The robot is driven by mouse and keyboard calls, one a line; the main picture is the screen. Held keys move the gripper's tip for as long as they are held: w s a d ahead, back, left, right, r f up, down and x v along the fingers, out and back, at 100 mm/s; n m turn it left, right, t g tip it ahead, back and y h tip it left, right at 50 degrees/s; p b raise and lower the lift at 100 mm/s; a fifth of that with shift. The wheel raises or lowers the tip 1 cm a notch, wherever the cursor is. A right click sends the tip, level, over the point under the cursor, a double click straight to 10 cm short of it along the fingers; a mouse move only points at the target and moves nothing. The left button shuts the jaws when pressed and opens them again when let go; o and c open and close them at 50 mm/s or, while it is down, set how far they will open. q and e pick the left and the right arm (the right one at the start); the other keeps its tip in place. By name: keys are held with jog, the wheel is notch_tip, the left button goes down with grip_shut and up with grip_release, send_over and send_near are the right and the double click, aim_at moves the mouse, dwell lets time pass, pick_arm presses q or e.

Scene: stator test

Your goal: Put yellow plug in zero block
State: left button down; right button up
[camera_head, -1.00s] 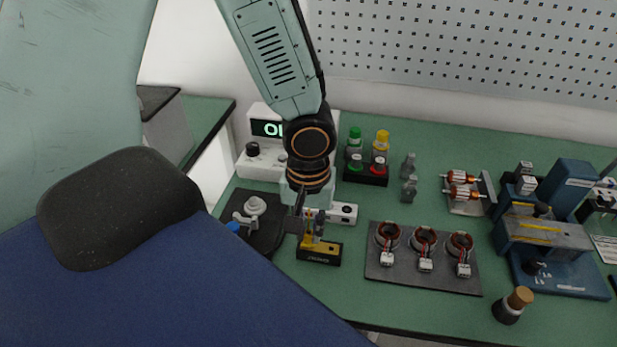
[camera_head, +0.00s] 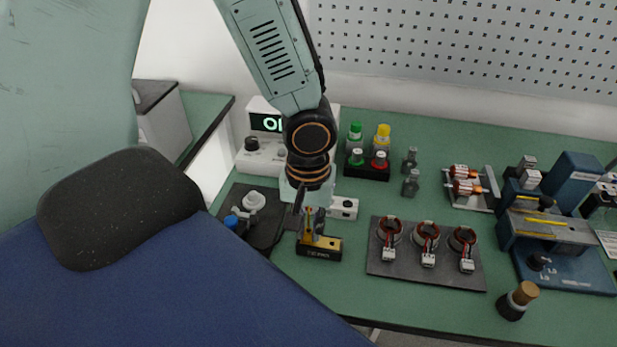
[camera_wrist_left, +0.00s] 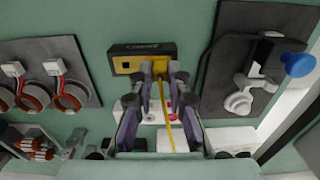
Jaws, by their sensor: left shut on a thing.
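The zero block (camera_head: 331,243) is a small black block with a gold top and a white label, standing on the green bench. It also shows in the wrist view (camera_wrist_left: 126,48), with a dark hole in its gold part. My left gripper (camera_head: 313,226) points down at the block, its fingers shut on the yellow plug. In the wrist view the fingertips (camera_wrist_left: 161,73) lie over the gold part's right side, and a yellow lead (camera_wrist_left: 168,125) runs back between the fingers. The fingers mostly hide the plug's tip, so I cannot tell whether it is inside the block. My right gripper is not in view.
A white meter (camera_head: 257,143) stands behind the gripper. A dark fixture with a blue knob (camera_head: 231,221) is to the left. A dark mat with three coils (camera_head: 427,236) lies right of the block. The bench in front is clear.

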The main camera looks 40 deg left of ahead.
pick_arm(q)
jog(key=c, duration=1.2)
grip_release()
jog(key=shift+r, duration=0.15)
notch_tip(320, 180, up, 12)
jog(key=shift+f, duration=0.1)
